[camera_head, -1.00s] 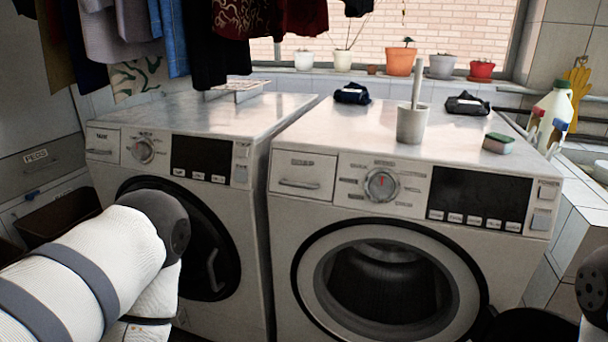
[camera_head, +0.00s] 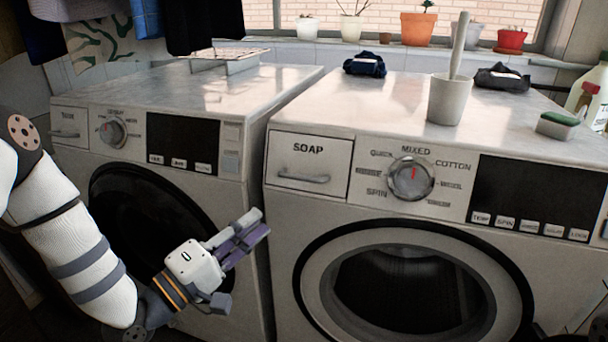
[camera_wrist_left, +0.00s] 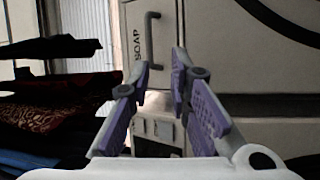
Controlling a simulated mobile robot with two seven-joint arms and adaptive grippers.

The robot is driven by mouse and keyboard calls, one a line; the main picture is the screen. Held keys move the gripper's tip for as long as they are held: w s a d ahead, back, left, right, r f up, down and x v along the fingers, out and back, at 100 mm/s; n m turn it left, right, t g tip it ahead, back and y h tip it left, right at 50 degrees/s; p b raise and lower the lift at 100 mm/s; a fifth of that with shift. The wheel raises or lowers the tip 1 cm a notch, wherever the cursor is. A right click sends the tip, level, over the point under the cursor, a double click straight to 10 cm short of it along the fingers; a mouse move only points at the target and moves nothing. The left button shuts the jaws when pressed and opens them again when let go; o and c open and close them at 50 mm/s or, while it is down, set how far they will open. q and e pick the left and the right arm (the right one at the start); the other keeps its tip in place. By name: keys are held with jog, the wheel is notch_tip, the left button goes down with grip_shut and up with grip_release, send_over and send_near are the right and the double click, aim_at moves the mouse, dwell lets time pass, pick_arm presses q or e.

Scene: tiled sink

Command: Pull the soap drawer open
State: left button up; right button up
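The soap drawer (camera_head: 300,162) is at the upper left of the right washing machine's front. It is marked SOAP and sits flush in the panel, closed, with a grey bar handle (camera_head: 303,178). My left gripper (camera_head: 253,230) is open and empty, below and left of the handle and apart from it. In the left wrist view, the two purple-padded fingers (camera_wrist_left: 162,68) stand apart. The handle (camera_wrist_left: 150,38) shows sideways beyond their tips. The left machine has a similar drawer (camera_head: 69,126), also closed. My right gripper is not in view.
The right machine's round door (camera_head: 405,285) is below the drawer, and its knob (camera_head: 410,179) is to the right. The left machine (camera_head: 180,110) stands close by, across a narrow gap. A grey cup with a stick (camera_head: 450,100) and a sponge (camera_head: 557,126) are on top.

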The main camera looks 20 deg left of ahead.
aim_at(298, 179)
pick_arm(q)
jog(key=x, duration=0.4)
jog(key=r+x, duration=0.1)
jog(key=x, duration=0.7)
jog(key=shift+s+r, duration=0.15)
jog(key=shift+r, duration=0.2)
grip_shut()
